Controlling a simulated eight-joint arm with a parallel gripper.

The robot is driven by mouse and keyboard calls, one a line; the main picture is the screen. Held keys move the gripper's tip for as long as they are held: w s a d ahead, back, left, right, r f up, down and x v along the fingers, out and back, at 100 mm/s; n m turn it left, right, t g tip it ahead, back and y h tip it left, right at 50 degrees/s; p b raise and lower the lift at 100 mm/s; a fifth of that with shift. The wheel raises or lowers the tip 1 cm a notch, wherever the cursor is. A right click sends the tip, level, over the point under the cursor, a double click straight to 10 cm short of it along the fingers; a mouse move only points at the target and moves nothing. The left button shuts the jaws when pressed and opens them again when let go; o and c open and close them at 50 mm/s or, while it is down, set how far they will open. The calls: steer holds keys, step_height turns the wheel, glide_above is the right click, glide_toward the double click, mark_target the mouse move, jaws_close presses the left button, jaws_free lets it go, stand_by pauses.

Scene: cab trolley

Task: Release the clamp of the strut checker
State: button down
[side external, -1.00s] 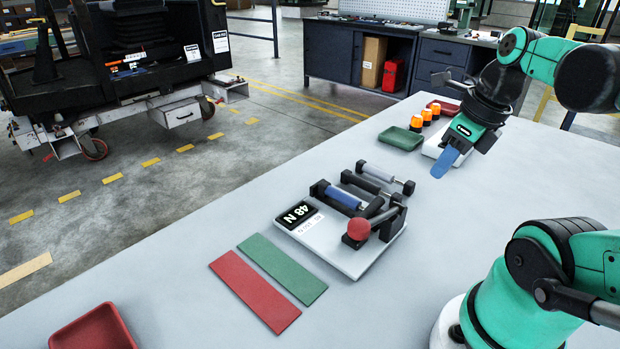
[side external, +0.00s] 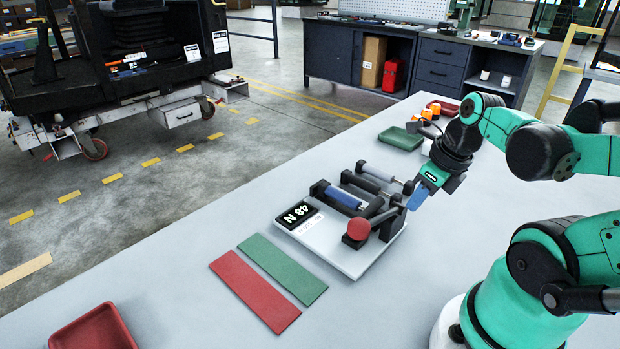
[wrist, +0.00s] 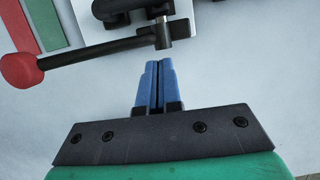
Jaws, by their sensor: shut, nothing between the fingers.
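The strut checker (side external: 352,262) is a pale plate on the table with a display reading 48 N, black end blocks and a blue-and-grey strut (side external: 344,197) lying between them. Its clamp lever, black with a red ball knob (side external: 359,229), lies at the front right of the plate. The lever also shows in the wrist view (wrist: 95,51), with the red knob at the left. My gripper (side external: 412,203) has blue fingers, shut and empty, just right of the checker. In the wrist view the fingertips (wrist: 159,66) point at the lever's pivot end, with a small apparent gap.
A green mat (side external: 282,268) and a red mat (side external: 254,291) lie left of the checker. A red tray (side external: 92,330) sits at the front left and a green tray (side external: 400,138) behind, near orange-capped items (side external: 427,114). Another grey strut (side external: 376,172) lies behind the held one.

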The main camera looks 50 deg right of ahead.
mark_target(377, 201)
steer(key=shift+x, duration=1.2)
steer(key=shift+w+f, duration=0.15)
steer(key=shift+w, duration=0.8)
steer(key=shift+w+f, duration=0.15)
steer(key=shift+w, duration=0.85)
